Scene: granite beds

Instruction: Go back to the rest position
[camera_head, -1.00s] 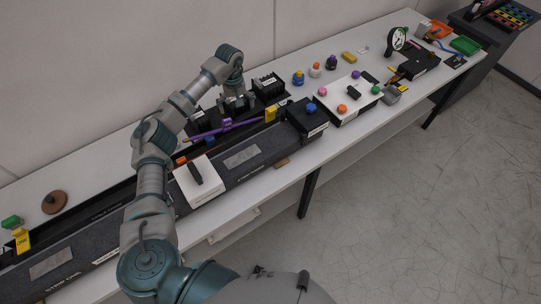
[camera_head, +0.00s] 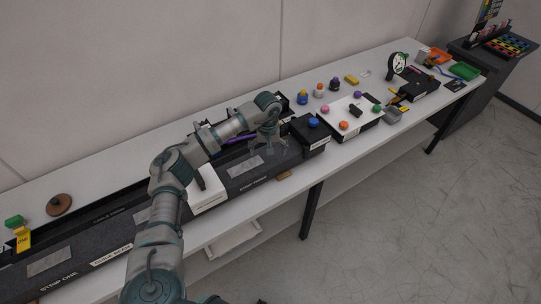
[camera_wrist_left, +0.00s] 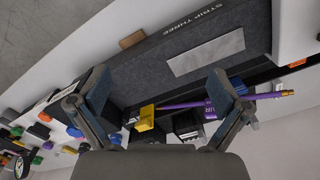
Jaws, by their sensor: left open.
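My left arm comes in from the bottom left in the head view. Its gripper (camera_head: 266,142) hangs over the dark granite bed (camera_head: 222,170), near its far end. In the left wrist view the two fingers of the gripper (camera_wrist_left: 152,92) are spread wide, with nothing between their tips. The bed labelled STRIP THREE (camera_wrist_left: 150,72) shows beyond them, with a pale grey plate on it. A purple rod (camera_wrist_left: 200,104) and a yellow block (camera_wrist_left: 146,119) lie farther off. My right gripper is in neither view.
A black box with a blue knob (camera_head: 312,124) is just right of the gripper. Knobs on a white board (camera_head: 350,112) and a dial gauge (camera_head: 398,63) stand farther right. Open floor lies in front.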

